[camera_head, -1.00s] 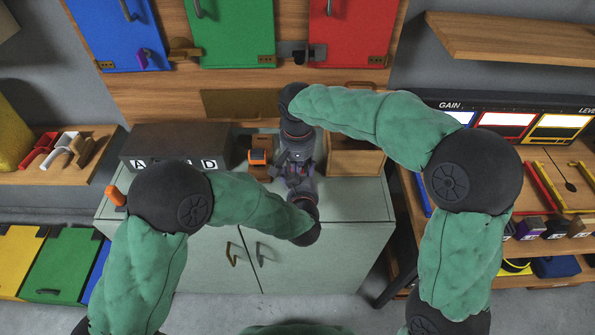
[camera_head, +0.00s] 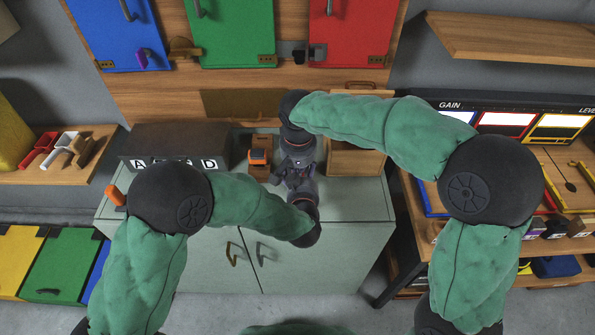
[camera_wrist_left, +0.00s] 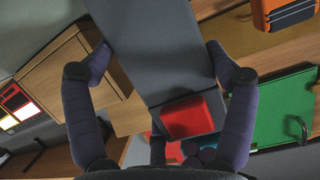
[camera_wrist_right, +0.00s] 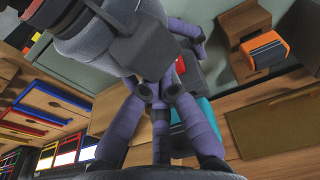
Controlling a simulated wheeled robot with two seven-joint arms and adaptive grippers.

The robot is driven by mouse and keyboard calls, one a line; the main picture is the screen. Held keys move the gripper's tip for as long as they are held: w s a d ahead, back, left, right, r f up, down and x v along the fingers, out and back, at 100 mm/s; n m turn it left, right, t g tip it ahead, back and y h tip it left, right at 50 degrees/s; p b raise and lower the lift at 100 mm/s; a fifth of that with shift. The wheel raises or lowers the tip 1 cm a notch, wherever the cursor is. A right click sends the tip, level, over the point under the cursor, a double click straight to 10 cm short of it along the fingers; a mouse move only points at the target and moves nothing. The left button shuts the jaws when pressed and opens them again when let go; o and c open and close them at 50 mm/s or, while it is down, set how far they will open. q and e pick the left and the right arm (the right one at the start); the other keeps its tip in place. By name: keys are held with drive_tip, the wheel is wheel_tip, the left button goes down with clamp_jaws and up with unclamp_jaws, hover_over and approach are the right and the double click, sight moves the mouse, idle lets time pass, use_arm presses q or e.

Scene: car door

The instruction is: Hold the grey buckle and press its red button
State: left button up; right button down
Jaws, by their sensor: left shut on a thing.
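The grey buckle (camera_wrist_left: 160,50) fills the middle of the left wrist view. Its red button (camera_wrist_left: 188,118) shows at the near end. My left gripper (camera_wrist_left: 165,68) has one purple finger on each side of the buckle and is shut on it. My right gripper (camera_wrist_right: 152,88) shows purple fingers drawn close together, with no thing seen between them. It is close to the buckle; whether it touches the button cannot be told. A bit of red (camera_wrist_right: 180,66) shows just past its fingertips. In the head view both grippers meet above the cabinet, and the buckle is mostly hidden there.
A grey-green cabinet (camera_head: 350,215) stands below the grippers. An orange-and-black thing on a wooden holder (camera_head: 259,156) sits just left of them. A dark lettered box (camera_head: 160,140) is farther left, and a wooden box (camera_head: 352,160) is just right. The cabinet's front right top is clear.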

use_arm(q)
drive_tip(key=shift+w+a+f, duration=0.1)
drive_tip(key=shift+w+f, duration=0.1)
use_arm(e)
wheel_tip(320, 180, up, 8)
drive_tip(key=s, duration=0.1)
use_arm(q)
drive_tip(key=shift+s, duration=0.1)
use_arm(e)
drive_tip(key=shift+f, duration=0.15)
idle(0.5)
use_arm(q)
drive_tip(key=o, duration=1.2)
drive_tip(key=shift+r, duration=0.1)
